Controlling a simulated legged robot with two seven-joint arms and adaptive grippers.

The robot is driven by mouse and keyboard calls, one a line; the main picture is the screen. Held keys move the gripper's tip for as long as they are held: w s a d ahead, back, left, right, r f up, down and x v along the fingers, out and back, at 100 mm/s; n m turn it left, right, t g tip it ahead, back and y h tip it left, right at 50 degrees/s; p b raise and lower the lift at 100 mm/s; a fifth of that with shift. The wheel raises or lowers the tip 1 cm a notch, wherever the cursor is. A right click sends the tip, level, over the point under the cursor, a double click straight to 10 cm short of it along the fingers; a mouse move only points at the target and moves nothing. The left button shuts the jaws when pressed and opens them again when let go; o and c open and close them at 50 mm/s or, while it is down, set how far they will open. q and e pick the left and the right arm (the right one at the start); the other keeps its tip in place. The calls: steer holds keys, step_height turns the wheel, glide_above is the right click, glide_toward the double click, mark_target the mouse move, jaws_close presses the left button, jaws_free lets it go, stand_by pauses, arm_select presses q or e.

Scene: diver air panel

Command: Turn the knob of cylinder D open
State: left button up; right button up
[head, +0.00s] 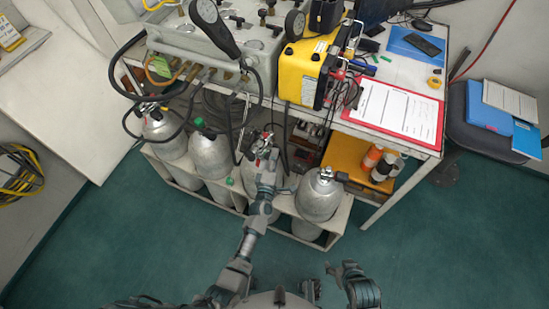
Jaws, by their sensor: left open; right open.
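Several silver gas cylinders stand in a low white rack (290,209) below the bench. No letters are readable on them, so I cannot tell which is cylinder D. My arm hides most of that cylinder, and contact is not clear. My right gripper (341,270) is open and empty over the floor, low in the view, away from the cylinders.
Another cylinder (160,131) with a hose stands at the left, beside one with a green cap (199,122). The bench carries the air panel (230,40), a yellow case (303,72) and a red clipboard (394,110). Black hoses hang down near the valves. The green floor (440,250) is clear.

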arm_select(q)
steer(key=c, duration=1.1)
steer(key=shift+c, duration=0.2)
steer(key=shift+f, duration=0.1)
